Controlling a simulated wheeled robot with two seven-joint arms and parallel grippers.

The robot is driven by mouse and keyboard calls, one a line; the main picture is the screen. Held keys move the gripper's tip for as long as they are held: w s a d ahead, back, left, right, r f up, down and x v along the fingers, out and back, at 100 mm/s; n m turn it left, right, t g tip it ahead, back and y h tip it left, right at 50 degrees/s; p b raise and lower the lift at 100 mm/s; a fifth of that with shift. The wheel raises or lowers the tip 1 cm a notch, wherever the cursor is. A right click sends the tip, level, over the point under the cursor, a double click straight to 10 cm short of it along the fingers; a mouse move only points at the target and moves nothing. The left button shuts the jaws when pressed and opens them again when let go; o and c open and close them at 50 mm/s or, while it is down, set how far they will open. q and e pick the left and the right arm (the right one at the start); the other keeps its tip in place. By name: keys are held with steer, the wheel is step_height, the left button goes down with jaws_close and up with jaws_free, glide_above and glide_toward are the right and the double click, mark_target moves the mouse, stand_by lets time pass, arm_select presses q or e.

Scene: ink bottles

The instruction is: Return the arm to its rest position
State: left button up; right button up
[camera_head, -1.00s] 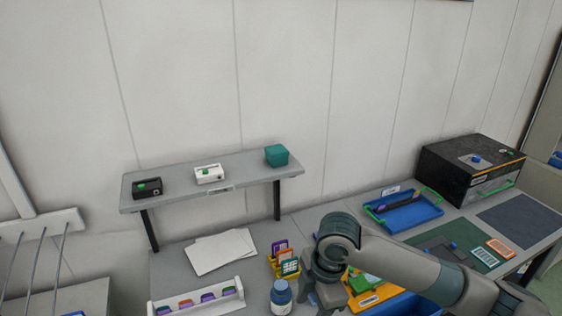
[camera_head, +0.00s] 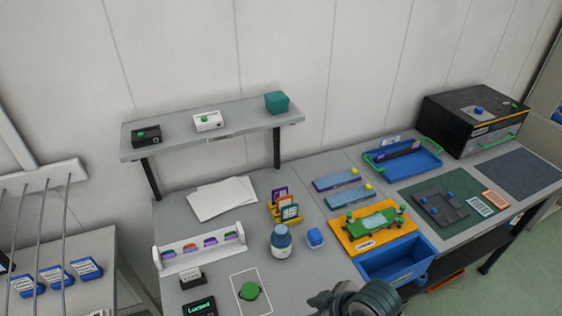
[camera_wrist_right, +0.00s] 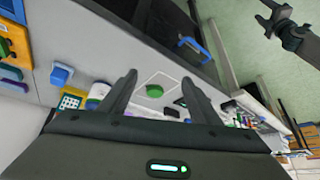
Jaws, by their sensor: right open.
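My right arm shows in the head view only as a dark part (camera_head: 360,300) at the bottom edge, over the near side of the bench. In the right wrist view my right gripper (camera_wrist_right: 160,97) has its two fingers spread with nothing between them. Beyond the fingers lies the bench with a green round piece (camera_wrist_right: 154,91). In the head view an ink bottle (camera_head: 281,242) with a blue cap stands upright on the bench, apart from my arm. A dark arm end (camera_wrist_right: 285,28), probably my left gripper, shows at the wrist view's upper right; its jaws are unclear.
A blue block (camera_head: 315,238) sits beside the bottle. An orange tray (camera_head: 351,243) with a green holder and a blue bin (camera_head: 396,264) lie to the right. A raised shelf (camera_head: 243,128) stands at the back. A white rack (camera_head: 201,260) is at left. Open floor shows at right.

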steer(key=s+d+f+m+h, duration=0.2)
steer(key=s+d+f+m, duration=0.15)
steer(key=s+d, duration=0.4)
steer(key=s+d+f+m+h, duration=0.3)
steer(key=s+d+m, duration=0.2)
steer(key=s+d, duration=0.3)
step_height(320, 180, down, 33)
steer(key=g+b, duration=0.1)
steer(key=b, duration=0.5)
steer(key=s+d+f+b, duration=0.2)
steer(key=s+f+b, duration=0.1)
steer(key=s+f, duration=0.6)
steer(key=s+d+f+g+b, duration=0.1)
steer(key=s+d+f+b, duration=0.1)
steer(key=s+f, duration=0.7)
step_height(320, 180, down, 7)
steer(key=shift+f+b, duration=0.1)
steer(key=shift+b, duration=0.65)
steer(key=shift+s+d+n, duration=0.1)
steer(key=shift+n, duration=0.15)
